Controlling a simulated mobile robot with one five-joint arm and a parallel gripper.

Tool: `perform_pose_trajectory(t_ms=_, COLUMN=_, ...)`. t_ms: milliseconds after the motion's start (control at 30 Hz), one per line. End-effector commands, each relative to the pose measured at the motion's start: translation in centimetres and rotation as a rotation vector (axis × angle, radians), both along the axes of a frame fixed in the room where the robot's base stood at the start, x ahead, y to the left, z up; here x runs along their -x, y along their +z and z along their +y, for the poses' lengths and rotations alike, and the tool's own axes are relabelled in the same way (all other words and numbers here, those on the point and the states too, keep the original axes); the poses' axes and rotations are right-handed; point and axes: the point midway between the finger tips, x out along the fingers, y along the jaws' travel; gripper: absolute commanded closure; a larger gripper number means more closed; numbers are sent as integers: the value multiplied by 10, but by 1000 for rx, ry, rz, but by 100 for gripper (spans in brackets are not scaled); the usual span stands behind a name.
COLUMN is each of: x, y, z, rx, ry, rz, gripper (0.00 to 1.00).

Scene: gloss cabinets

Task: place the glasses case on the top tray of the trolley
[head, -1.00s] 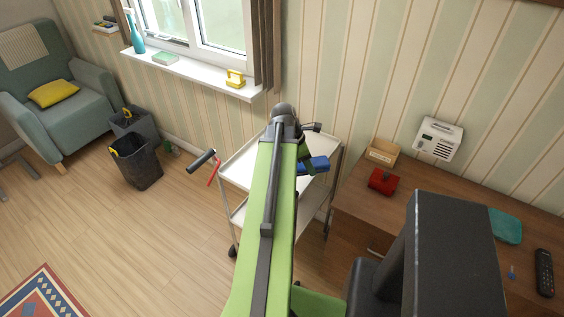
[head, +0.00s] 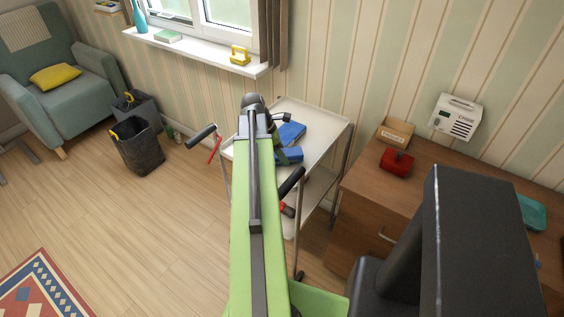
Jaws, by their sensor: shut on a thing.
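The white trolley's top tray (head: 318,125) stands against the wall, behind and to the right of my arm's end. My gripper (head: 279,154) is over the tray, partly hidden by my green arm. It is shut on a blue block-like thing (head: 291,155), which I take to be the glasses case. Its left part is hidden by the gripper and arm. I cannot tell whether it touches the tray. A second blue thing (head: 292,133) lies on the tray just behind it.
A wooden desk (head: 365,200) with a red thing (head: 396,162) and a cardboard box (head: 395,132) stands at right. Black bins (head: 137,150) stand at left. The tray's right part is clear.

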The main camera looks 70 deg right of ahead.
Motion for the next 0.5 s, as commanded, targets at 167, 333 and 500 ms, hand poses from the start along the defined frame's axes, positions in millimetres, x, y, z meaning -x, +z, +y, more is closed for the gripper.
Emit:
perform_pose_trajectory(t_ms=167, x=0, y=-7, z=0, rx=0, ry=0, rz=0, gripper=90)
perform_pose_trajectory(t_ms=333, x=1, y=-9, z=0, rx=0, ry=-1, rz=0, gripper=90)
perform_pose_trajectory(t_ms=500, x=1, y=-10, z=0, rx=0, ry=-1, rz=0, gripper=38)
